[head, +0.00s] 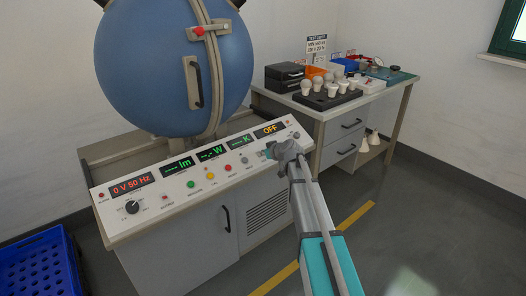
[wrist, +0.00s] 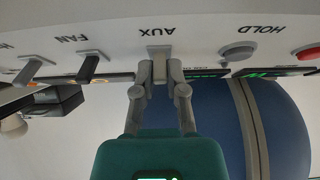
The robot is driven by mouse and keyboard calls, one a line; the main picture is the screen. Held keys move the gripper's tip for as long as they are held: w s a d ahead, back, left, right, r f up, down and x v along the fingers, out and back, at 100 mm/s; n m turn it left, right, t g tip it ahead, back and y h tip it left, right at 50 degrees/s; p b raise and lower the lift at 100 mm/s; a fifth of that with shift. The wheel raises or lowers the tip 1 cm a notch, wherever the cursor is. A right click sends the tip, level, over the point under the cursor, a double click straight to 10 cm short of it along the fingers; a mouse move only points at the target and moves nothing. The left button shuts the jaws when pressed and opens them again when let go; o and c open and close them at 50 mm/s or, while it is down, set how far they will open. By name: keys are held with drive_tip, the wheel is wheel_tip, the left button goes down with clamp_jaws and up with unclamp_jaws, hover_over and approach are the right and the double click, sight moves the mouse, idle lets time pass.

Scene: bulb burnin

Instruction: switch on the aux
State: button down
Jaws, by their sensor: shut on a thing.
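The AUX switch (wrist: 159,51) is on the sloping front panel, under its AUX label in the upside-down wrist view. Its small grey lever stands between my two fingertips. My gripper (wrist: 160,74) is shut on this lever, one finger on each side. In the head view my gripper (head: 275,151) is at the right end of the panel, below a display (head: 269,130) reading OFF in orange. My gripper hides the switch there, and I cannot tell the lever's position.
The FAN switch (wrist: 91,64) and the grey HOLD button (wrist: 238,51) flank AUX closely. The panel (head: 150,222) also has a knob, coloured buttons and displays. A large blue sphere (head: 150,70) stands behind it. A bench (head: 330,112) with bulbs is at right.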

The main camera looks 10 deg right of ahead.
drive_tip(key=g+p, duration=0.1)
drive_tip(key=g+h+p, duration=0.1)
drive_tip(key=p, duration=0.1)
drive_tip(key=r+p, duration=0.1)
drive_tip(key=shift+w+a+r+g+h+p, duration=0.1)
drive_tip(key=shift+w+a+g+h+p, duration=0.2)
drive_tip(key=shift+w+g, duration=0.1)
drive_tip(key=g+p, duration=0.1)
drive_tip(key=w+g+h+p, duration=0.1)
drive_tip(key=p, duration=0.1)
drive_tip(key=shift+a+r+g+h, duration=0.15)
drive_tip(key=shift+g+h, duration=0.15)
drive_tip(key=shift+g, duration=0.1)
drive_tip(key=shift+w+a+g+h+p, duration=0.15)
drive_tip(key=shift+w+g+h+p, duration=0.1)
drive_tip(key=shift+g+h+p, duration=0.55)
drive_tip(key=shift+a+f+g+h+p, duration=0.1)
drive_tip(key=shift+g+h+p, duration=0.1)
drive_tip(key=shift+g, duration=0.35)
drive_tip(key=shift+f+g+h+p, duration=0.1)
drive_tip(key=shift+g+p, duration=0.05)
drive_tip(key=shift+g, duration=0.4)
drive_tip(key=c, duration=0.7)
unclamp_jaws()
drive_tip(key=shift+w, duration=0.1)
drive_tip(key=shift+f, duration=0.1)
